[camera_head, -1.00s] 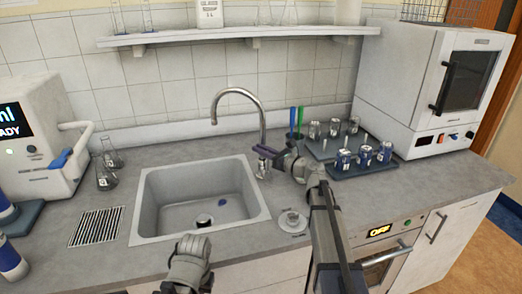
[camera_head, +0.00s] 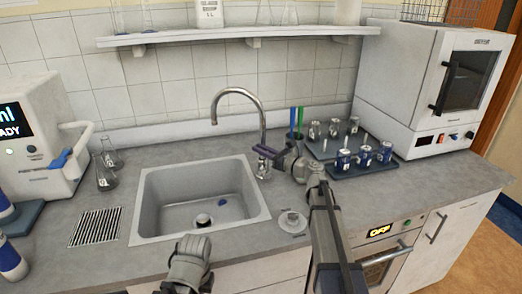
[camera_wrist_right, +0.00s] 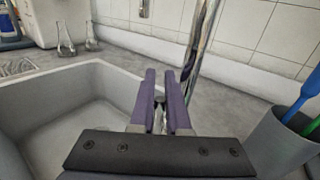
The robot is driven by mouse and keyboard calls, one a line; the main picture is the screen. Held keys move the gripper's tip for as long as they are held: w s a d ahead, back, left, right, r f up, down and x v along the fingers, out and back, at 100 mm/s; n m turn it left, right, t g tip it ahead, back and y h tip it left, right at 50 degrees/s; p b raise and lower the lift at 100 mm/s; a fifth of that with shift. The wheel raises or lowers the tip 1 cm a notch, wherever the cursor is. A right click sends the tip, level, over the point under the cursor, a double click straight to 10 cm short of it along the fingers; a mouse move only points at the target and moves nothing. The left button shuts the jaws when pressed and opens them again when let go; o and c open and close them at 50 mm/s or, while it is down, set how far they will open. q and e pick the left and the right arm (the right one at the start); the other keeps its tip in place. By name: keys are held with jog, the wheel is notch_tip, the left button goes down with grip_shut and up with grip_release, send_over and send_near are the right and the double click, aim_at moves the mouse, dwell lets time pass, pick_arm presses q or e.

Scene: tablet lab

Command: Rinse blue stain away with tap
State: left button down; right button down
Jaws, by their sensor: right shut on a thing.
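The steel tap (camera_head: 238,93) arches up behind the white sink (camera_head: 257,197), its spout over the basin. No water shows below the spout. A small dark blue stain (camera_head: 222,202) lies on the basin floor, close to the dark drain (camera_head: 203,218). My right gripper (camera_head: 264,153) is at the tap's lower body, to the right of the sink. In the right wrist view its purple fingers (camera_wrist_right: 164,95) are shut on a small metal part, apparently the tap handle, mostly hidden between them. My left arm shows only a grey link at the bottom; its fingers are not in view.
A cup with blue and green sticks (camera_head: 297,135) stands just beyond my right wrist. Racks with several vials (camera_head: 362,160) stand further right, by a white oven (camera_head: 425,90). Glass flasks (camera_head: 106,172) stand left of the sink. A shelf (camera_head: 240,35) runs above.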

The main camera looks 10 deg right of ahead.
dwell(0.4)
jog(key=shift+a+f+n+g+h+p, duration=0.2)
jog(key=shift+a+n+g+h+p, duration=0.15)
jog(key=shift+a+n+p, duration=0.4)
jog(key=c, duration=1.2)
grip_release()
jog(key=shift+o, duration=0.2)
jog(key=shift+s, duration=0.1)
jog(key=v, duration=0.7)
jog(key=shift+s+d+p, duration=0.25)
jog(key=shift+s+p, duration=0.05)
